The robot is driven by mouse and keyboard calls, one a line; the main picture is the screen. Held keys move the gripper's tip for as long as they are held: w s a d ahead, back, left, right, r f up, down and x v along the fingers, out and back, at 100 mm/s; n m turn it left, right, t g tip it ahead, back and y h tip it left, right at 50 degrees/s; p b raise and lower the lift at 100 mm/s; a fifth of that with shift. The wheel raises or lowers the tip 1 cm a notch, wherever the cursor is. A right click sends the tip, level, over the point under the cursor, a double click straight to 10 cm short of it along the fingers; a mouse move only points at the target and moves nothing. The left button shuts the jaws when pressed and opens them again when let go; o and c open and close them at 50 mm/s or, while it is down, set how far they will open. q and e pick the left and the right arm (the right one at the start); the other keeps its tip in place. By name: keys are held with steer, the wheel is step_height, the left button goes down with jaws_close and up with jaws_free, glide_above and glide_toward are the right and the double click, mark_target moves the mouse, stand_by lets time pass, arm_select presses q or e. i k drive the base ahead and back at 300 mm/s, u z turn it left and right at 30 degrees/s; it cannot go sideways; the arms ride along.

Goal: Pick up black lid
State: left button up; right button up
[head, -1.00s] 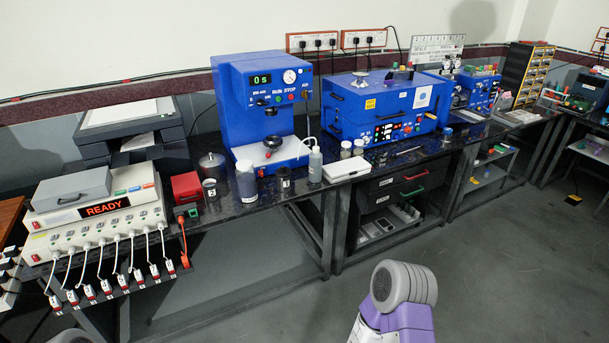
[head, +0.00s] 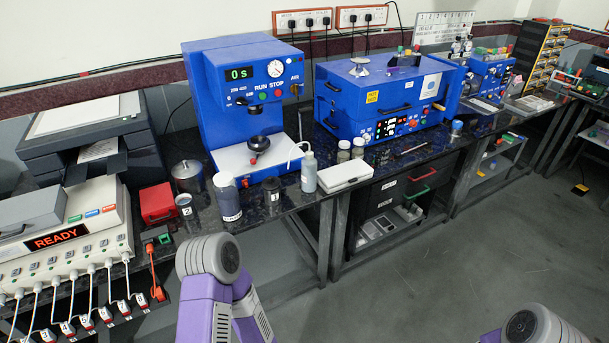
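No separate black lid can be made out for certain. A small dark jar (head: 272,190) with a dark top stands near the bench's front edge, and a black round part (head: 258,143) sits on the blue press. A taller dark jar with a pale top (head: 227,197) stands left of the small jar. My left arm shows at the bottom centre-left and my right arm at the bottom right, both as purple and grey links. Neither gripper is in view.
The blue press (head: 240,95) stands behind the jars. A squeeze bottle (head: 309,172) and a white flat box (head: 344,176) stand to the right. A metal pot (head: 187,176), a small jar marked 2 (head: 185,206) and a red box (head: 157,203) stand to the left.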

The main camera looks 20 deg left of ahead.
mark_target(270, 183)
steer(key=u, duration=0.25)
steer(key=i, duration=0.85)
steer(key=u, duration=0.65)
